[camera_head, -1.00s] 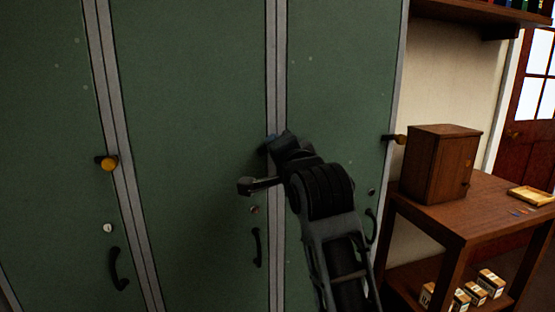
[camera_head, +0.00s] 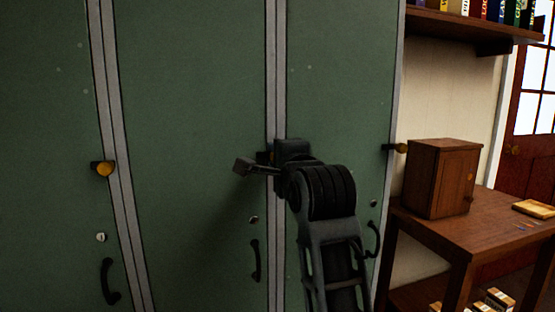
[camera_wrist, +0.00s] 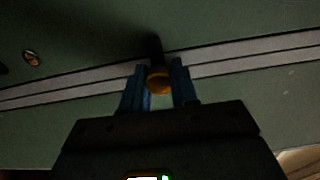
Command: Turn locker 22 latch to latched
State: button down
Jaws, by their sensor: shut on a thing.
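The green middle locker door (camera_head: 190,110) fills the centre of the head view; no locker number is readable. Its latch shows in the wrist view as a round orange knob (camera_wrist: 159,82) with a dark arm, beside the grey locker frame strips. In the head view only a small bit of the latch (camera_head: 265,157) shows; my gripper hides most of it. My gripper (camera_wrist: 158,74) has its two blue fingers on either side of the knob and is shut on it. In the head view my gripper (camera_head: 270,158) is at the door's right edge.
The left locker has a similar yellow-knobbed latch (camera_head: 104,168), and another latch (camera_head: 398,148) sits at the right locker's edge. Below the middle latch are a lock (camera_head: 254,219) and a dark handle (camera_head: 255,261). A wooden table (camera_head: 490,225) with a small cabinet (camera_head: 440,180) stands at right.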

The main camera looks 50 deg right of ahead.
jog(key=shift+f, duration=0.1)
jog(key=c, duration=0.9)
grip_release()
jog(key=p+v, duration=0.6)
jog(key=v, duration=0.1)
jog(key=shift+s+a, duration=0.25)
jog(key=shift+s, duration=0.05)
